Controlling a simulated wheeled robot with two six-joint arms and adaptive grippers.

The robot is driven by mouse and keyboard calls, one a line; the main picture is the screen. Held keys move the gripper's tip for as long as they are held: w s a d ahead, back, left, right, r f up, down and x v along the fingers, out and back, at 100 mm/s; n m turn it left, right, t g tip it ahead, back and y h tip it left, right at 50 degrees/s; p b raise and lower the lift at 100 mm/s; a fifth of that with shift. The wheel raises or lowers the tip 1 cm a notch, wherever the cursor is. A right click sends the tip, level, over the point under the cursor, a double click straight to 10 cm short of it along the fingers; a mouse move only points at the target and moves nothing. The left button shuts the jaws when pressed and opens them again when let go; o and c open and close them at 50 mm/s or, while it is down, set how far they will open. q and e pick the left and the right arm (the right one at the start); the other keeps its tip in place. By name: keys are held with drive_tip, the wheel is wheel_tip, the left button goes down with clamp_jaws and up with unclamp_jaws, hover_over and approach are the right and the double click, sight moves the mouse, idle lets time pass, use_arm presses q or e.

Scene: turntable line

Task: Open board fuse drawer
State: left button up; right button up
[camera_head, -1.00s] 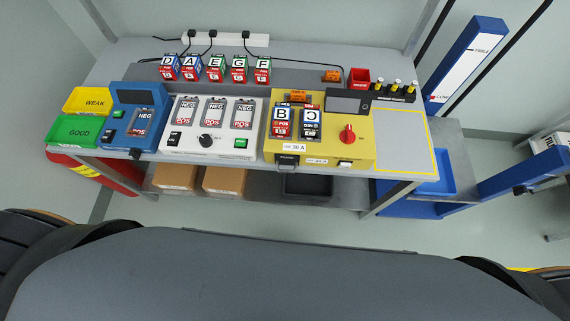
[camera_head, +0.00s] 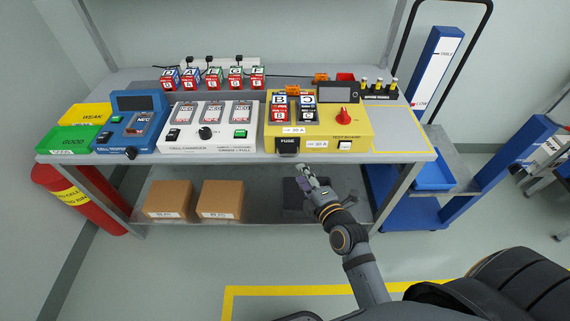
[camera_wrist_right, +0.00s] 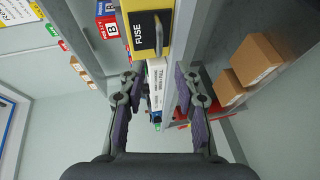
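The yellow test board (camera_head: 360,133) stands on the bench right of the middle. Its black fuse drawer (camera_head: 287,145), lettered FUSE, is in the lower left of its front and looks shut. In the right wrist view the fuse drawer (camera_wrist_right: 143,33) is at the top, with a thin handle (camera_wrist_right: 158,35) on its front. My right gripper (camera_head: 306,179) is in front of the bench edge, just below and right of the drawer, apart from it. The right wrist view shows the gripper (camera_wrist_right: 158,92) open, nothing between its fingers. My left gripper is out of view.
A white charger (camera_head: 212,140) and a blue tester (camera_head: 142,125) stand left of the board. Several lettered cells stand at the back. Cells B and C sit in the board, above the drawer. A lower shelf (camera_head: 270,207) with cardboard boxes lies under the bench.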

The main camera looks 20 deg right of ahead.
sight(289, 156)
drive_tip(key=p+x, duration=0.1)
drive_tip(key=x, duration=0.8)
drive_tip(key=shift+w+p, duration=0.3)
drive_tip(key=shift+p, duration=0.05)
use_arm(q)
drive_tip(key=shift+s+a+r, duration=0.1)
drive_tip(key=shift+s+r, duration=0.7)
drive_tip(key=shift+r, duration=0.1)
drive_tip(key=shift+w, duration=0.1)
use_arm(e)
clamp_jaws()
